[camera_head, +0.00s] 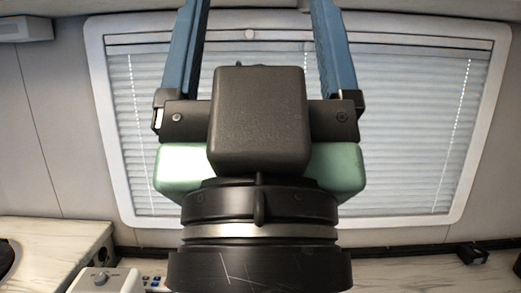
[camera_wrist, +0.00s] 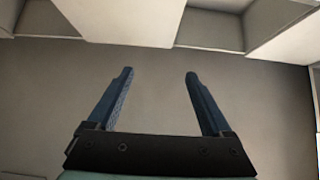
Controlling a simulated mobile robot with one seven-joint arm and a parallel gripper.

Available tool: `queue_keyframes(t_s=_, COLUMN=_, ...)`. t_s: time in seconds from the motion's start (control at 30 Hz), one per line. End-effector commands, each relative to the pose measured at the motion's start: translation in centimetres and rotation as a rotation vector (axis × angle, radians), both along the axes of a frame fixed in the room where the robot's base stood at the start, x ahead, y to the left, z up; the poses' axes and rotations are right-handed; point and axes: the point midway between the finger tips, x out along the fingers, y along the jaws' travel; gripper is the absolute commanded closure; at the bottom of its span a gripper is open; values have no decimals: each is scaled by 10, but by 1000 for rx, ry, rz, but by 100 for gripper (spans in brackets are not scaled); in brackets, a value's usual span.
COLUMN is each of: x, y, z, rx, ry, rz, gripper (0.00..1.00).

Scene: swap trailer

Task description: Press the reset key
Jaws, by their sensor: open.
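My gripper (camera_wrist: 158,73) is open and empty, its two blue fingers spread wide in the wrist view. In the head view it is raised in front of the window, and its fingertips run out past the top edge. At the bottom left of the head view, small keys (camera_head: 153,281), some of them blue, show beside a pale box with a grey knob (camera_head: 101,279). They are low and left of my gripper and well apart from it. I cannot tell which one is the reset key; part of this area is cut off by the frame edge.
A pale wood-look counter (camera_head: 55,239) runs along the bottom, with a dark rounded thing at its far left. A small black object (camera_head: 472,254) lies at the right. A window with closed blinds (camera_head: 410,130) fills the back wall. White cabinets (camera_wrist: 130,20) show in the wrist view.

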Motion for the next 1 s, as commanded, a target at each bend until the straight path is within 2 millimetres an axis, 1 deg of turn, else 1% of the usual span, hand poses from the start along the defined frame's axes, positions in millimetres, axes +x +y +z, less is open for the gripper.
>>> queue_keyframes(t_s=0.03, x=0, y=0, z=0, rx=0, ry=0, rz=0, gripper=27)
queue_keyframes(t_s=0.07, x=0, y=0, z=0, rx=0, ry=0, rz=0, gripper=32)
queue_keyframes(t_s=0.1, x=0, y=0, z=0, rx=0, ry=0, rz=0, gripper=40)
queue_keyframes(t_s=0.17, x=0, y=0, z=0, rx=0, ry=0, rz=0, gripper=50)
queue_keyframes(t_s=0.2, x=0, y=0, z=0, rx=0, ry=0, rz=0, gripper=58)
queue_keyframes(t_s=0.27, x=0, y=0, z=0, rx=0, ry=0, rz=0, gripper=68)
queue_keyframes(t_s=0.3, x=0, y=0, z=0, rx=0, ry=0, rz=0, gripper=76)
queue_keyframes(t_s=0.43, x=0, y=0, z=0, rx=0, ry=0, rz=0, gripper=99)
queue_keyframes(t_s=1.0, x=0, y=0, z=0, rx=0, ry=0, rz=0, gripper=100)
